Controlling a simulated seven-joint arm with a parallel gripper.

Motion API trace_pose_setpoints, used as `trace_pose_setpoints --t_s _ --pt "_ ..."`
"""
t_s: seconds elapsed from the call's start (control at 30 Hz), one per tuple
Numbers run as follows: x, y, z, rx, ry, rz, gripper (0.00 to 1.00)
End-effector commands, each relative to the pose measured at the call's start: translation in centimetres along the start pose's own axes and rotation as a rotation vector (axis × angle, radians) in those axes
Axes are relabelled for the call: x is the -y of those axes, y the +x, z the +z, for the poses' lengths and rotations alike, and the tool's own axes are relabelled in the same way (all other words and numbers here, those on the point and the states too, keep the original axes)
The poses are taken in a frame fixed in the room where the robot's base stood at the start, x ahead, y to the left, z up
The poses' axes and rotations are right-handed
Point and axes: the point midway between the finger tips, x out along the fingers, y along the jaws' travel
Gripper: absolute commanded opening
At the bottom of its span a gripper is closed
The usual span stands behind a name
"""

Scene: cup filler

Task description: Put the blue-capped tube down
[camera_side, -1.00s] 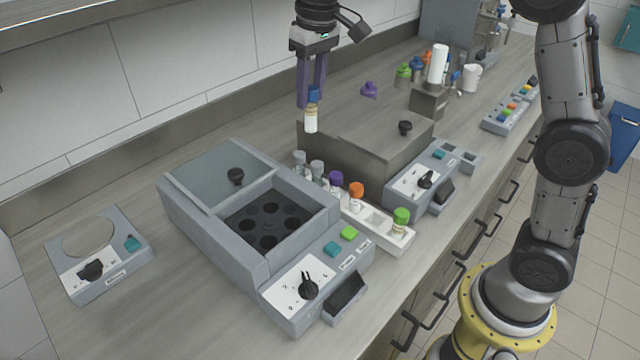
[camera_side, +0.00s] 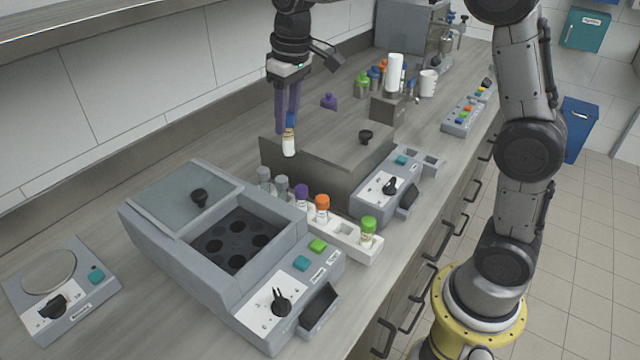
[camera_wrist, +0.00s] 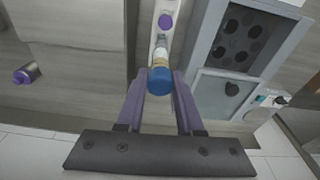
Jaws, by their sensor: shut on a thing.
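The blue-capped tube (camera_side: 289,145) has a white body and hangs roughly upright from my gripper (camera_side: 288,120), in the air by the near left corner of the grey box. My gripper's purple fingers are shut on its blue cap, which shows between the fingertips in the wrist view (camera_wrist: 160,82). A white rack (camera_side: 350,238) stands on the counter below and to the right, holding an orange-capped tube (camera_side: 322,206), a purple-capped tube (camera_side: 301,194), a green-capped tube (camera_side: 368,228) and two grey-topped tubes. A gap shows between the orange-capped and green-capped tubes.
A grey centrifuge-like machine (camera_side: 153,242) with an open well of dark holes stands left of the rack. The grey box (camera_side: 310,150) with a black knob stands behind it. A small plate device (camera_side: 65,300) sits at far left.

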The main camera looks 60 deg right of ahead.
Motion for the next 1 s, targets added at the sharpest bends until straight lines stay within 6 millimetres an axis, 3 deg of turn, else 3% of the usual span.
trace_pose_setpoints --t_s 0.3,0.5,0.7,1.0 --pt "0.8 3.8 8.9 0.016 -0.120 -0.018 0.00" --pt "1.2 4.8 13.7 0.024 -0.142 -0.023 0.00" --pt "1.3 5.0 14.9 0.016 -0.141 -0.023 0.00" --pt "1.3 9.8 15.4 0.013 -0.140 -0.023 0.00"
